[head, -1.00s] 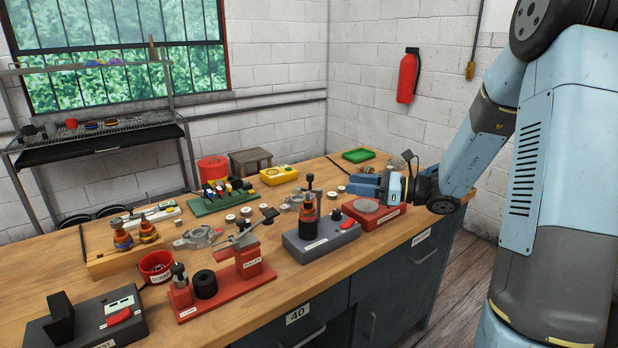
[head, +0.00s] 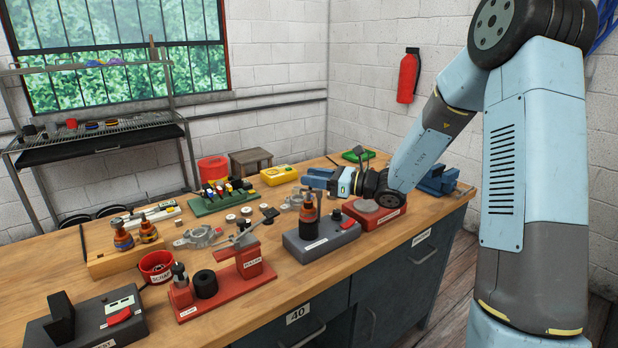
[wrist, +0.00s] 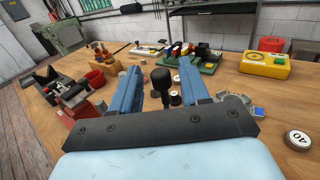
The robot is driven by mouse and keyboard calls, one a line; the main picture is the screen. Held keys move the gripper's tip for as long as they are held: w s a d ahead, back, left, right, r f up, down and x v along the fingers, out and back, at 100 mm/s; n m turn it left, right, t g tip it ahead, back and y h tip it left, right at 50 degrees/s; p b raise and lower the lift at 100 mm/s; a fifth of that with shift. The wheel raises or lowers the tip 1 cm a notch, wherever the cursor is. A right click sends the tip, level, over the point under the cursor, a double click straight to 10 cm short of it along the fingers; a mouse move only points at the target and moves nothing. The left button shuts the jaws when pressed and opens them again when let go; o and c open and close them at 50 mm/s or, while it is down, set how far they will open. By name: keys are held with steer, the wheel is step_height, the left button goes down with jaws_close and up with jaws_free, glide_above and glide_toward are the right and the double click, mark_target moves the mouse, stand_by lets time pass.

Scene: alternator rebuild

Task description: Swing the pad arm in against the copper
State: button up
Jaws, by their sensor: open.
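A black knob (wrist: 162,77) on a dark stem shows in the wrist view. In the wrist view my open gripper (wrist: 161,68) has one finger on each side of the knob, with gaps showing. In the head view my fingers hide the knob. I cannot make out the pad arm's contact with the copper.
A red unit with a grey disc (head: 374,220) stands right of the grey unit, under my arm. A red press stand (head: 232,284) is at its left. A yellow box (head: 279,175) and a green rack (head: 222,203) are behind. Several small round parts lie between.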

steer(key=shift+w+a, duration=0.2)
steer(key=shift+a, duration=0.45)
steer(key=shift+c, duration=0.3)
jaws_close()
